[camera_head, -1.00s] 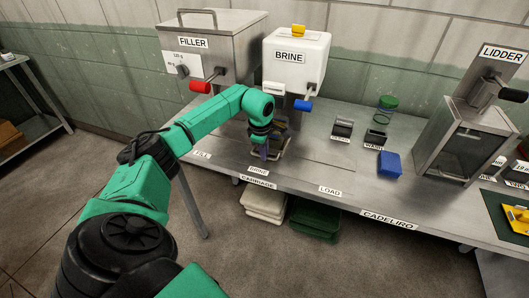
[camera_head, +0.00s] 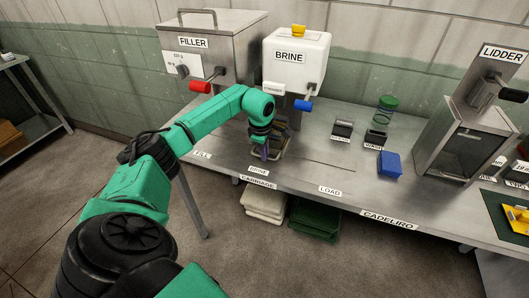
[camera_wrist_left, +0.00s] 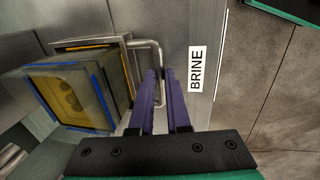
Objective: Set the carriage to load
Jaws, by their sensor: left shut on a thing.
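The carriage (camera_wrist_left: 127,48) is a metal frame with a bent-rod handle (camera_wrist_left: 148,42). It stands at the BRINE label (camera_head: 258,171), below the brine machine, partly hidden by my arm in the head view. A squarish container (camera_wrist_left: 72,95) with blue edges and yellow contents sits in it. My left gripper (camera_head: 264,155) has purple fingers, which are shut on the handle in the left wrist view (camera_wrist_left: 161,75). The LOAD label (camera_head: 330,190) is to the right along the table's front edge. My right gripper is not in view.
The bench top (camera_head: 315,165) is clear between the carriage and the LOAD label. A blue box (camera_head: 390,164), two small dark holders and a green-lidded jar (camera_head: 387,104) stand farther right. The filler (camera_head: 215,60) and brine machine (camera_head: 296,62) stand behind; the lidder (camera_head: 465,140) is right.

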